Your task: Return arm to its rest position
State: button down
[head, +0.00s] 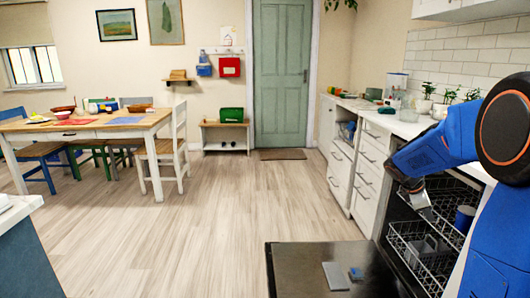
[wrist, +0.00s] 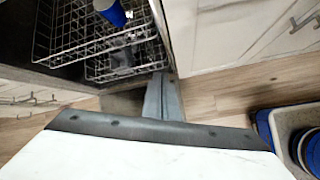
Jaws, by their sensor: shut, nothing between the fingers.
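My arm reaches in from the right edge in the head view, blue with dark joints. My gripper (head: 426,208) points down near the open dishwasher. In the wrist view my gripper (wrist: 163,85) is shut with nothing between its fingers. Below and beyond it are the dishwasher's wire racks (head: 420,250), which also show in the wrist view (wrist: 85,40). A blue cup (head: 464,218) stands in a rack and also shows in the wrist view (wrist: 112,12). The gripper appears apart from the cup; whether it clears the rack is hard to tell.
The dishwasher door (head: 300,285) lies folded down, dark, in front. White drawers and a counter (head: 375,118) with plants run along the right. A dining table (head: 90,128) with chairs stands at the left. The wooden floor (head: 225,215) between them is clear.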

jog(key=s+a+r+m+t+y, duration=0.1)
jog(key=s+a+r+m+y, duration=0.2)
jog(key=s+a, duration=0.5)
jog(key=s+a+r+m+t, duration=0.15)
jog(key=s+a+m, duration=0.25)
jog(key=s+a, duration=0.45)
jog(key=s+a+f+m+y, duration=0.1)
jog(key=s+a+m+y, duration=0.1)
jog(key=s+a, duration=0.4)
jog(key=s+a+f+m+t+y, duration=0.1)
jog(key=s+a+m, duration=0.4)
jog(key=s, duration=0.5)
jog(key=shift+s+a+f+y, duration=0.25)
jog(key=shift+s+a+y, duration=0.1)
jog(key=shift+a+y, duration=0.5)
